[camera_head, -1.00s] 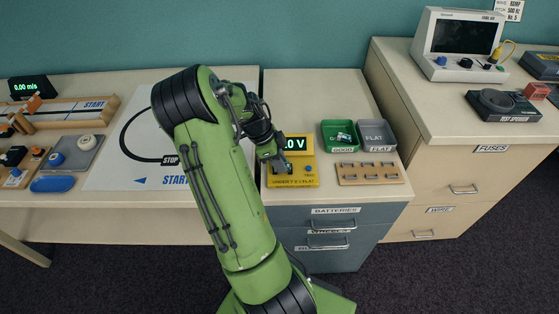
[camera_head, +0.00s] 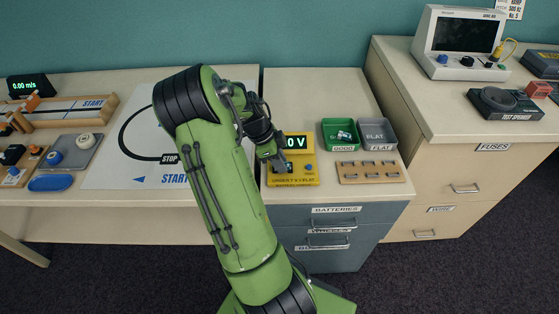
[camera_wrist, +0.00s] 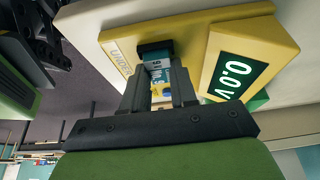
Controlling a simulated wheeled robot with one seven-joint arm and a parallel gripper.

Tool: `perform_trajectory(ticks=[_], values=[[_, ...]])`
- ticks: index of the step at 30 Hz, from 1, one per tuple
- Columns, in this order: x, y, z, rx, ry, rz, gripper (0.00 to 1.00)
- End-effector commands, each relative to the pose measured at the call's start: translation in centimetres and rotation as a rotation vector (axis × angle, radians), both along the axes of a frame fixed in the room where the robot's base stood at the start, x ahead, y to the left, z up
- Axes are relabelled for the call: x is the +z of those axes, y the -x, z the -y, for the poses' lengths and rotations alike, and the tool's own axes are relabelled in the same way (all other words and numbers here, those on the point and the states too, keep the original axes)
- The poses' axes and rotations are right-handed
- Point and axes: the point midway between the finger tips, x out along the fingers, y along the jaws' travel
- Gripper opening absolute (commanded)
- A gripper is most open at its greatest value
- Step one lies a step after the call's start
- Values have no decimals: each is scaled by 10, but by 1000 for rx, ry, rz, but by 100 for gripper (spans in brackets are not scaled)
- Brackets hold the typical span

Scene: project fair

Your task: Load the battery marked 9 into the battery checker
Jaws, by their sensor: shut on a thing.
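The yellow battery checker (camera_head: 305,178) sits at the front left of the grey drawer cabinet's top. Its green display reads 0.0 V, and it fills the upper right of the wrist view (camera_wrist: 275,32). My gripper (camera_head: 279,163) is over the checker's left side. In the wrist view, my gripper (camera_wrist: 157,93) is shut on a battery with a blue and white label (camera_wrist: 160,68). The battery's far end meets a black part of the checker; I cannot tell whether it is seated. The mark on its label is too small to read surely. The arm hides part of the checker in the head view.
Behind and right stand a green bin marked GOOD (camera_head: 328,144) with batteries in it and a grey bin marked FLAT (camera_head: 364,145). A wooden battery rack (camera_head: 345,179) lies right of the checker. A higher cabinet (camera_head: 450,130) rises at the right.

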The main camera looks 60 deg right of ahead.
Motion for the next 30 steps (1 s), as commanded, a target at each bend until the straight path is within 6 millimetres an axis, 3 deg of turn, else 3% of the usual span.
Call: perform_trajectory(ticks=[26,27,30], values=[[-1,0,0,-1,1,1,0],[-1,0,0,-1,1,1,33],[-1,0,0,-1,1,1,49]])
